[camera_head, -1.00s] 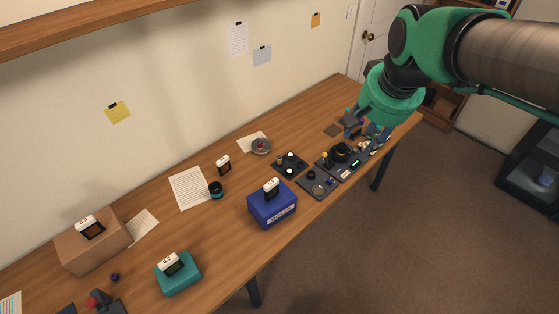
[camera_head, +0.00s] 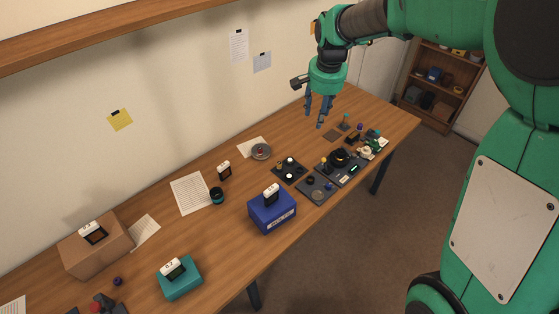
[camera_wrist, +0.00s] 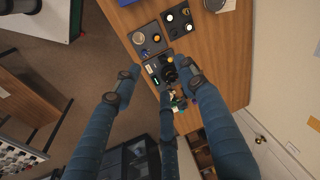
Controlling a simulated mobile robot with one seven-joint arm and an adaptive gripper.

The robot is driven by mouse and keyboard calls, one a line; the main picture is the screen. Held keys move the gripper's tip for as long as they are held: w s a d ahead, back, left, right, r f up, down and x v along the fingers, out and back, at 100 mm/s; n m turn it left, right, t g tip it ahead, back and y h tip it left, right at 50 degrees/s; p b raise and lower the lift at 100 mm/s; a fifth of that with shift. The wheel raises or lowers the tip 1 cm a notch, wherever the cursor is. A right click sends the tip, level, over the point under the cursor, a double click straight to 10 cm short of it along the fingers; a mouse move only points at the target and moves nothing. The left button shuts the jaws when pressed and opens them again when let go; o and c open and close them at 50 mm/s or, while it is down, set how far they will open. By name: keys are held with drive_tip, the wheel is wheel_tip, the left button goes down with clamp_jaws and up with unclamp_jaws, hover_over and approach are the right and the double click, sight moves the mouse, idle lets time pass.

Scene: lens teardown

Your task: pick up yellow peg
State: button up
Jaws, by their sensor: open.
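A small yellow piece (camera_head: 324,158), which looks like the yellow peg, stands at the left side of the dark tray (camera_head: 352,175) that holds a black round lens part (camera_head: 339,156). It is too small to make out its shape. My gripper (camera_head: 315,119) is open and empty, raised above the back of the table, up and slightly left of the yellow piece in the head view.
A blue box (camera_head: 272,210) stands nearer the front edge. Small parts crowd the right side.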

drive_tip(key=w+a+f+m+g+p, duration=0.1)
drive_tip(key=w+a+f, duration=0.2)
drive_tip(key=w+f, duration=0.25)
drive_tip(key=w+a+f+m+p, duration=0.1)
drive_tip(key=w+a+f, duration=0.2)
drive_tip(key=w+f, duration=0.25)
drive_tip(key=m+g+p, duration=0.1)
drive_tip(key=m, duration=0.1)
hover_over(279, 163)
wheel_tip(279, 163, down, 17)
drive_tip(key=shift+f, duration=0.2)
drive_tip(key=shift+f, duration=4.3)
drive_tip(key=shift+d+f, duration=0.1)
drive_tip(key=shift+f, duration=2.45)
clamp_jaws()
